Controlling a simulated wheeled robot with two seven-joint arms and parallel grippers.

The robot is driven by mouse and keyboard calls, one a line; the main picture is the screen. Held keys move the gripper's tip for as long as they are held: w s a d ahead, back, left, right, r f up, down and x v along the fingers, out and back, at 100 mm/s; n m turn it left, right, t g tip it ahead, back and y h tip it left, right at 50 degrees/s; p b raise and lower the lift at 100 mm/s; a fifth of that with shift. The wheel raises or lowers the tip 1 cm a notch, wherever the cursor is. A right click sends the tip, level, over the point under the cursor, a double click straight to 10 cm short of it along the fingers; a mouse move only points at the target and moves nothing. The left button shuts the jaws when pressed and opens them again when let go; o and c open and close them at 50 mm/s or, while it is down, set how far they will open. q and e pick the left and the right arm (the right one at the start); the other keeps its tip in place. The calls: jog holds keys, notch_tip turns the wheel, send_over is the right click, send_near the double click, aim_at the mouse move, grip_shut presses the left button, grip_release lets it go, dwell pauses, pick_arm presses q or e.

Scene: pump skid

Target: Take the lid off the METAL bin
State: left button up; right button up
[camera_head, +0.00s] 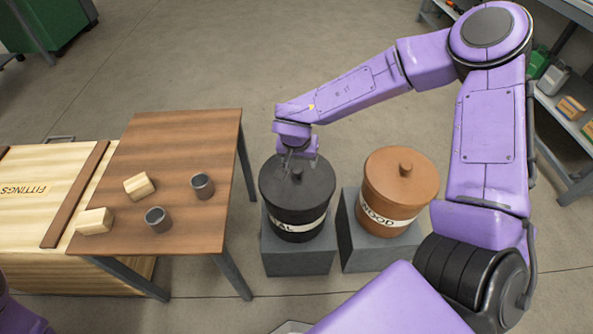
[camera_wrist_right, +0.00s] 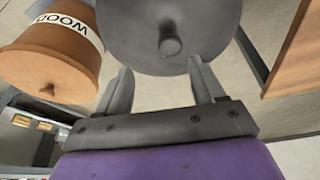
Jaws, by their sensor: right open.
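The METAL bin (camera_head: 297,228) is black with a white label, partly readable as "AL", and stands on a grey block. Its dark lid (camera_head: 318,184) is on it, with a knob in the middle; in the right wrist view the lid (camera_wrist_right: 205,28) fills the top and its knob (camera_wrist_right: 170,45) shows clearly. My right gripper (camera_head: 297,167) is over the lid. In the right wrist view the right gripper (camera_wrist_right: 160,82) is open, its fingers apart on either side below the knob, not closed on it. My left gripper is not in view.
The orange WOOD bin (camera_head: 400,188) with its lid stands close on the right. A wooden table (camera_head: 180,145) on the left holds two wooden blocks and two grey cups (camera_head: 203,185). A FITTINGS crate (camera_head: 40,185) stands at far left. Shelving (camera_head: 570,120) is at right.

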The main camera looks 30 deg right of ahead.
aim_at(297, 169)
jog(key=shift+y, duration=0.4)
jog(key=b+x, duration=0.1)
jog(key=x, duration=0.4)
jog(key=w+b+x, duration=0.1)
jog(key=b+x, duration=0.1)
jog(key=x, duration=0.2)
jog(key=shift+w+f, duration=0.2)
jog(key=shift+w, duration=0.1)
jog(key=c, duration=1.2)
